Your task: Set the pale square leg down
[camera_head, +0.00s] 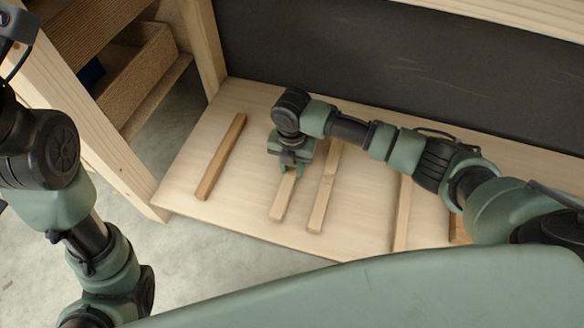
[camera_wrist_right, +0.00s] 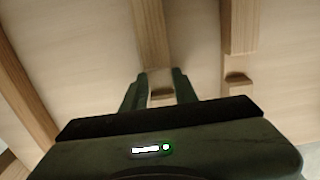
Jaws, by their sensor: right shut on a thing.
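The pale square leg (camera_head: 282,202) is a light wooden bar at the middle of the board in the head view. In the right wrist view the leg (camera_wrist_right: 151,38) runs away between the two dark green fingers of the right gripper (camera_wrist_right: 158,88). The leg lies low over the board, but I cannot tell whether it touches it. My left arm shows at the left of the head view, but its fingers are out of the picture.
The pale board (camera_head: 245,110) carries a browner bar (camera_head: 220,157) to the left, another pale bar (camera_head: 324,190) close on the right, and a further bar (camera_head: 403,214) beyond. A dark panel (camera_head: 400,75) stands behind. A wooden shelf unit (camera_head: 150,75) stands at left.

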